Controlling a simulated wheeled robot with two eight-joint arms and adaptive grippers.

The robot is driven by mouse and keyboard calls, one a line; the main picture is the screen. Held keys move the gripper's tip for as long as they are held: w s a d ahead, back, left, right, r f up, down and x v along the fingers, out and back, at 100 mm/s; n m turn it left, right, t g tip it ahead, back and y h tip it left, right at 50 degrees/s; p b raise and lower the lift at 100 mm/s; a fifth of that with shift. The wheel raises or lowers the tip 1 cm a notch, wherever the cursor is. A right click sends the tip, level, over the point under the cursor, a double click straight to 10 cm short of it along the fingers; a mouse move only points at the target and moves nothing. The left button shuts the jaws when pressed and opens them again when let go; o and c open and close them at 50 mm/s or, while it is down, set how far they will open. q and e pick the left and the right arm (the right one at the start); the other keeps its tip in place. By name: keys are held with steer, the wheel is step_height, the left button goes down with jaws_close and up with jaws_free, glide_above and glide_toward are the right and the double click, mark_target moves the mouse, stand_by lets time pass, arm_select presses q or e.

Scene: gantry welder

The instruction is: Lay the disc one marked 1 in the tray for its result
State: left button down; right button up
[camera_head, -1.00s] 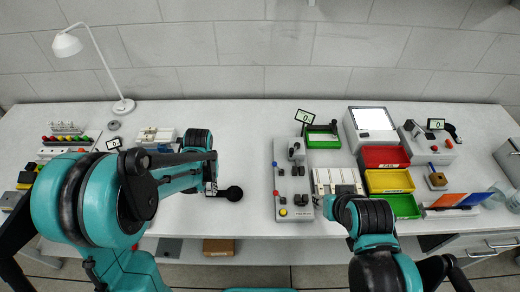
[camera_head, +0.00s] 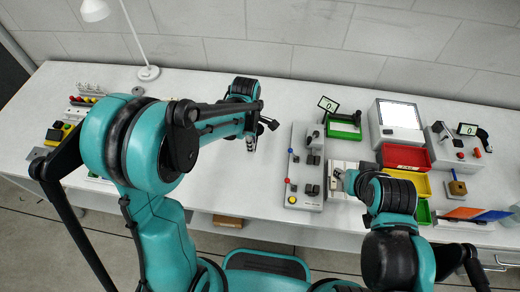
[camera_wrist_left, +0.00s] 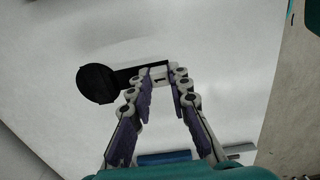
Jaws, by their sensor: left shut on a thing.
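My left gripper (camera_wrist_left: 160,75) is shut on a black disc (camera_wrist_left: 98,84) by its short bar, seen in the left wrist view. The disc sticks out to the left of the fingertips, and I see no readable mark on it. In the head view the left gripper (camera_head: 256,134) holds the disc (camera_head: 270,123) over the white table, left of the grey console. A red tray (camera_head: 405,157), a yellow tray (camera_head: 424,186) and a green tray (camera_head: 424,212) stand in a row at the right. My right gripper (camera_head: 349,181) is by a pale slotted block; its fingers are unclear.
The grey console (camera_head: 306,165) with knobs stands between my grippers. A lamp (camera_head: 148,73) stands at the back left.

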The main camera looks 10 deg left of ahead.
mark_target(253, 160)
arm_select(q)
step_height(253, 160, down, 7)
steer(key=shift+f+b, duration=0.15)
steer(key=shift+b, duration=0.85)
steer(key=c, duration=1.8)
jaws_free()
steer(key=shift+f, duration=0.1)
steer(key=shift+c, duration=0.2)
steer(key=o, duration=0.4)
steer(key=shift+r, duration=0.2)
